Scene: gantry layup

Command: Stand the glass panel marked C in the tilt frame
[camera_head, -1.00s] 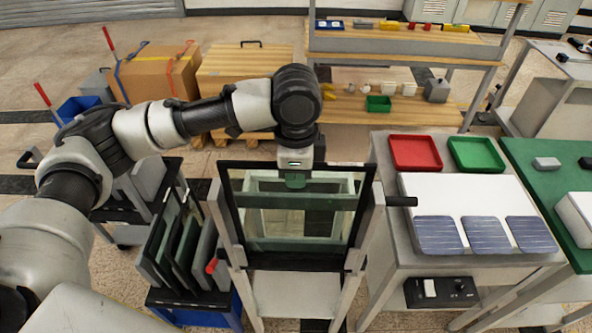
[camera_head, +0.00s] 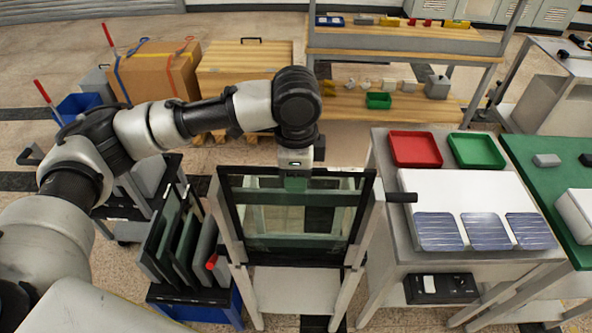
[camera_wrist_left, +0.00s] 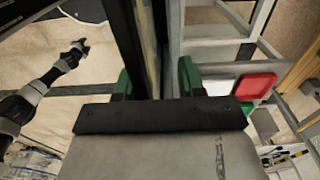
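A dark-edged, green-tinted glass panel (camera_head: 330,199) stands nearly upright in the tilt frame (camera_head: 228,232), in the middle of the head view. No letter C is readable on it. My left gripper (camera_head: 296,183) points down at the middle of the panel's top edge. In the left wrist view its two green fingers (camera_wrist_left: 157,80) stand on either side of dark upright edges. I cannot tell whether they press on the panel or stand clear of it. The tilt frame has a red knob (camera_head: 211,262) at left and a black handle (camera_head: 401,197) at right. My right gripper is not visible.
A rack of several dark panels (camera_head: 182,245) stands close left of the tilt frame. A grey bench (camera_head: 390,242) with a red tray (camera_head: 415,149), a green tray (camera_head: 477,151) and several blue cells stands close right. A wooden workbench (camera_head: 440,113) is behind.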

